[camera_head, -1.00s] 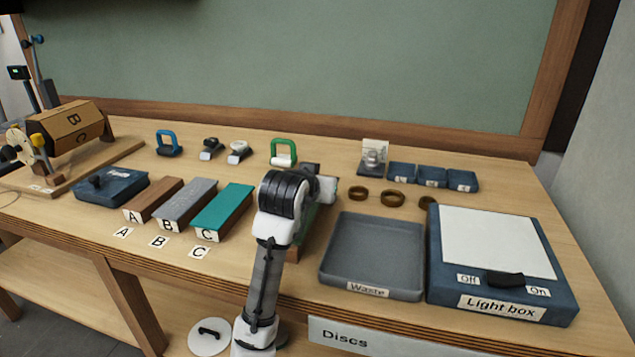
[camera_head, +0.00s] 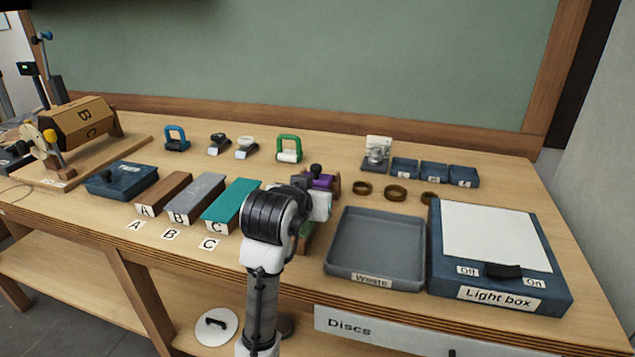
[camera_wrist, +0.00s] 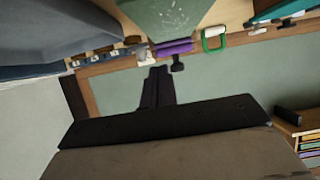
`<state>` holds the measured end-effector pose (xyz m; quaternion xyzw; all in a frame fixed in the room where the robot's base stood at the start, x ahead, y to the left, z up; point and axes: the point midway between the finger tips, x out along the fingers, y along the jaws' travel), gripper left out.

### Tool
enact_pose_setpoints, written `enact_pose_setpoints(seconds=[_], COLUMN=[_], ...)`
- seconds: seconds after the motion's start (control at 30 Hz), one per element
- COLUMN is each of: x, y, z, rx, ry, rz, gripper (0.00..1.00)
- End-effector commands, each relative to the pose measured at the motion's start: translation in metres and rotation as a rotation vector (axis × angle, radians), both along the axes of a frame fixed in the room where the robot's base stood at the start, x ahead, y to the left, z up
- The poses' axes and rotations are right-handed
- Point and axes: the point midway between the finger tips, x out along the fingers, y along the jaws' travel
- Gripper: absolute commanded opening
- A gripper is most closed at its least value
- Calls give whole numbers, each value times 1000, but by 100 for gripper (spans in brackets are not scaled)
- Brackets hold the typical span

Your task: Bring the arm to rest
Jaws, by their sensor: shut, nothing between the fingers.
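My arm rises from the bottom of the head view, with its black joint (camera_head: 268,216) in front of the table. Its white end part lies just right of that joint, and the fingers cannot be made out there. In the wrist view my gripper (camera_wrist: 157,85) shows as dark fingers together, with nothing between them. A purple thing with a black knob (camera_head: 320,181) stands just beyond the arm's end; it also shows in the wrist view (camera_wrist: 174,47). A green-topped block (camera_wrist: 172,14) is at the top of the wrist view, partly cut off.
Right of the arm are the grey Waste tray (camera_head: 345,272) and the Light box (camera_head: 500,240). Left are blocks A (camera_head: 165,192), B (camera_head: 195,196) and C (camera_head: 233,204). Brown rings (camera_head: 396,192) and a green-handled tool (camera_head: 289,147) lie behind. Air above the table is clear.

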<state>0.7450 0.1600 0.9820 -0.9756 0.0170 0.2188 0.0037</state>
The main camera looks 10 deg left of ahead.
Motion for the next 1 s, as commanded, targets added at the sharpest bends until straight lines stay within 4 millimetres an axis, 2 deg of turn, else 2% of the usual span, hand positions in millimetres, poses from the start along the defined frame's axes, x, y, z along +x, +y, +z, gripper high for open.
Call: enact_pose_setpoints(seconds=[0.13,0.43,0.57,0.67,0.77,0.87,0.9,0.97,1.0], x=[-8,-9,-9,-11,-26,-60,-79,-112,-136], y=[0,0,6,24,58,96,111,130,140], z=[-3,-3,7,37,86,137,156,182,196], rx=[0,0,-4,-14,-12,18,39,80,115], ry=[-1,0,-51,-197,-432,-696,-800,-949,-1047], rz=[0,0,20,79,182,310,361,439,491], gripper=[0,0,0,0,0,0,0,0,0])
